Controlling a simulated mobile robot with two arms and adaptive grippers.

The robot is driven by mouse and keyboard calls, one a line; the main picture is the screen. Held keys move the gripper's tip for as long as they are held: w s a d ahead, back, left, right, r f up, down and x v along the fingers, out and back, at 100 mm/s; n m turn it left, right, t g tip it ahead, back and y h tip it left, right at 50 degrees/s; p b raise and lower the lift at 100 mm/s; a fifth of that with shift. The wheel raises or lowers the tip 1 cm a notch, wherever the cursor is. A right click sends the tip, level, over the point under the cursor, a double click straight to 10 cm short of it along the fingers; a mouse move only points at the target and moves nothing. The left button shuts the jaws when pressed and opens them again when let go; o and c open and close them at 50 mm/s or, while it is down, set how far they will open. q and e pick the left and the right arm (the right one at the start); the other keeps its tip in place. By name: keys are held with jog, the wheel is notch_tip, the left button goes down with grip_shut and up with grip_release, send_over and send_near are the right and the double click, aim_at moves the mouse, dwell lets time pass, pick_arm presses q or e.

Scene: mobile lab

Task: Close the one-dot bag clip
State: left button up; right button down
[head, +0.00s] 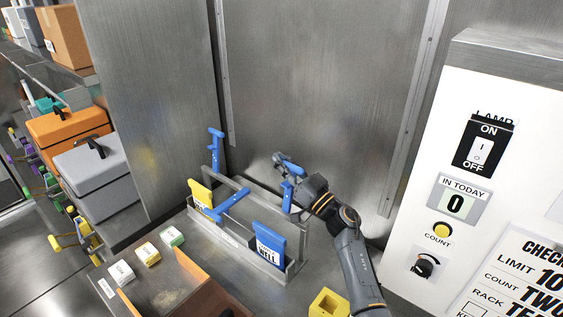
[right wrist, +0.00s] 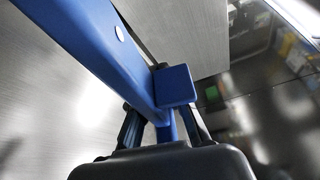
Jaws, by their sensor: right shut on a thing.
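A blue clip with one white dot on its long bar (right wrist: 88,42) fills the upper left of the right wrist view. A square blue block (right wrist: 175,86) and a narrow blue stem show beside the bar. My right gripper (right wrist: 165,128) is shut on this clip's blue part, with a finger on each side. In the head view my right gripper (head: 294,177) is at the rack's back right, with blue clip parts (head: 287,196) at it. How far the clip's arms are apart is hard to tell. My left gripper is not in view.
A metal rack (head: 231,240) holds a yellow bag (head: 201,195) and a blue bag (head: 269,245). Other blue clips stand upright (head: 216,148) and lie across the rack (head: 229,205). A yellow holder (head: 328,304) is in front; a white panel (head: 440,150) stands right.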

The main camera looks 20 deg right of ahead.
jog(key=s+a+f+n+g+y, duration=0.1)
jog(key=s+a+n+g+y, duration=0.1)
jog(key=a+n, duration=0.5)
jog(key=shift+s+a+f+n+g+y+p, duration=0.15)
jog(key=shift+s+n+g+y+p, duration=0.25)
jog(key=shift+s+n+y, duration=0.6)
jog(key=shift+s, duration=0.15)
